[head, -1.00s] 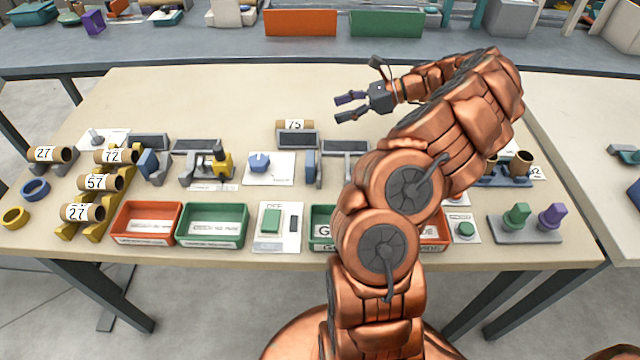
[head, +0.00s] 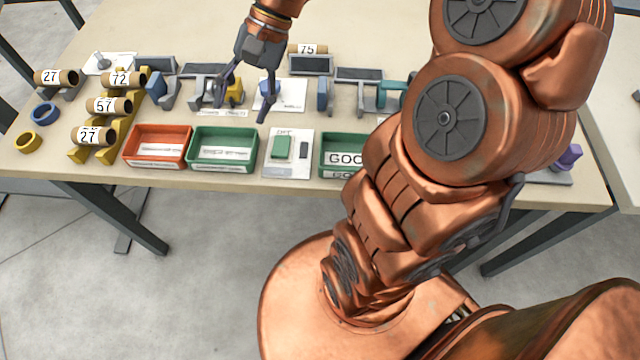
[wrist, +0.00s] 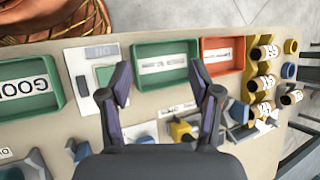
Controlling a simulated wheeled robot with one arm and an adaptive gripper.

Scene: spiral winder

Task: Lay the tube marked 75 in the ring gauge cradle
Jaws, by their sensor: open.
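The brown tube marked 75 (head: 308,48) lies on its side at the back of the bench, partly hidden behind a dark slanted panel in the head view. I cannot make it out in the wrist view. My gripper (head: 242,112) is open and empty, pointing down over the middle-left of the bench, left of and nearer than that tube. Its two fingers also show wide apart in the wrist view (wrist: 166,98). Several grey and blue fixtures stand along the bench, one with a blue upright plate (head: 159,90); I cannot tell which is the ring gauge cradle.
A yellow rack (head: 78,154) holds tubes marked 72 (head: 121,79), 57 and 27. Another 27 tube (head: 55,77) lies farther left, near a blue ring (head: 46,113) and a yellow ring (head: 28,141). Red (head: 157,145) and green trays line the front.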

